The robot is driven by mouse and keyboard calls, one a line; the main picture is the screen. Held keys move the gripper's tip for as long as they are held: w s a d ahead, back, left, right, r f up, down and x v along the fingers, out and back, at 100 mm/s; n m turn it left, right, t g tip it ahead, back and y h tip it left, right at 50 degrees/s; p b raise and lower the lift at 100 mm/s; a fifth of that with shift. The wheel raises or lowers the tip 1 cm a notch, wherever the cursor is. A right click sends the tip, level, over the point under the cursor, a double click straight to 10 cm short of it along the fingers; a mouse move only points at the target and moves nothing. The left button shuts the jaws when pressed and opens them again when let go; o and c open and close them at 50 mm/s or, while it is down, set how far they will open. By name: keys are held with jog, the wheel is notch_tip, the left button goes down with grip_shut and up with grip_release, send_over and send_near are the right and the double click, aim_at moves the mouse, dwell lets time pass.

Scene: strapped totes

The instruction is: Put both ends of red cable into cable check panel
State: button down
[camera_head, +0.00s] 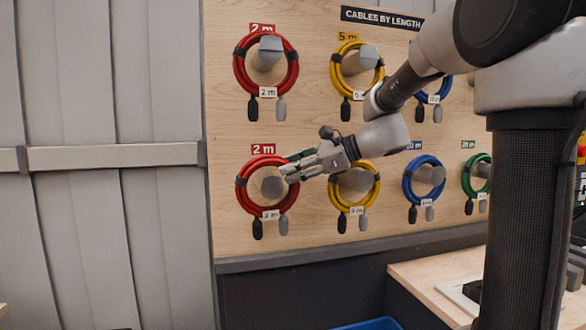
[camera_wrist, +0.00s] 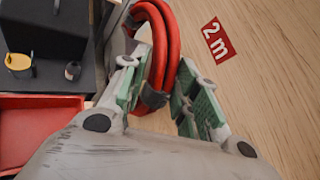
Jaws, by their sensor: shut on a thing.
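Two coiled red cables hang on pegs on the wooden board, an upper one (camera_head: 238,72) and a lower one (camera_head: 240,190), each with a "2 m" tag and two dark or grey ends hanging down. My gripper (camera_head: 287,166) is at the upper right of the lower coil. In the wrist view, my gripper (camera_wrist: 160,82) has its green-padded fingers on both sides of the red coil (camera_wrist: 172,45), closed on it near a black strap. The coil still surrounds its grey peg. I cannot clearly make out the cable check panel.
Yellow (camera_head: 376,190), blue (camera_head: 408,185) and green (camera_head: 467,180) coils hang to the right on the board (camera_head: 310,120). A table (camera_head: 420,285) stands at the lower right. The wrist view shows a red bin (camera_wrist: 40,135) and a dark box (camera_wrist: 45,50). A blue bin (camera_head: 370,324) is at the bottom.

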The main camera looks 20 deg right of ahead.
jog(key=s, duration=1.1)
dwell(1.1)
jog(key=shift+s, duration=0.1)
